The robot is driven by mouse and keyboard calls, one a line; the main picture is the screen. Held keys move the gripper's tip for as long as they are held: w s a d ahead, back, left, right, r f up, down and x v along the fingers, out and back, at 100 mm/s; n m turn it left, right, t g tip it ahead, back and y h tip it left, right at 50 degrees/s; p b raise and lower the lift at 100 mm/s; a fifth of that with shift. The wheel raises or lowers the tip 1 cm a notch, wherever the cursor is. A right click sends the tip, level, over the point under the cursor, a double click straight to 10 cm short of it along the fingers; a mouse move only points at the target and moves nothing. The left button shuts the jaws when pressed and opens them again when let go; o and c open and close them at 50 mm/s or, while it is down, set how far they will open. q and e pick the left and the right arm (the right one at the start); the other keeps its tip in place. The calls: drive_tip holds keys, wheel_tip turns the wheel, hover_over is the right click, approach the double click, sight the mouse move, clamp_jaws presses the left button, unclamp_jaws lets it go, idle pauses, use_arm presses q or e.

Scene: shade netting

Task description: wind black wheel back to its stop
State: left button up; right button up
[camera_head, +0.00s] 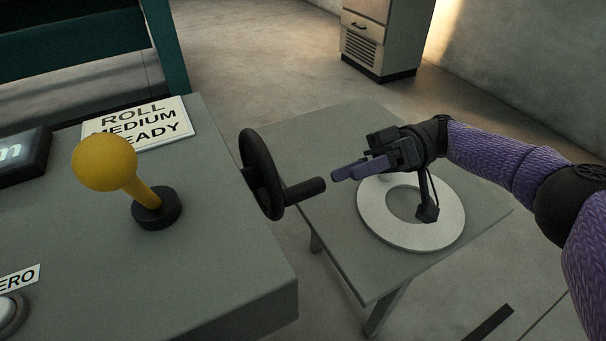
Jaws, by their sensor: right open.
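The black wheel (262,174) is mounted on the right side of the grey console, seen nearly edge-on. Its black crank handle (304,189) sticks out to the right. My right gripper (345,172) comes in from the right, its purple fingers pointing left toward the handle's free end. It is open and empty, with a small gap between its fingertips and the handle. My left gripper is not in view.
The grey console (235,275) fills the left, with a yellow-knobbed lever (105,163) and a sign (140,122). A small grey table (330,135) bearing a white ring (448,220) stands below my right gripper. A cabinet (378,35) stands behind.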

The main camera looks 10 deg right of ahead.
sight(324, 184)
drive_tip(key=x, duration=0.8)
drive_tip(key=shift+d, duration=0.1)
clamp_jaws()
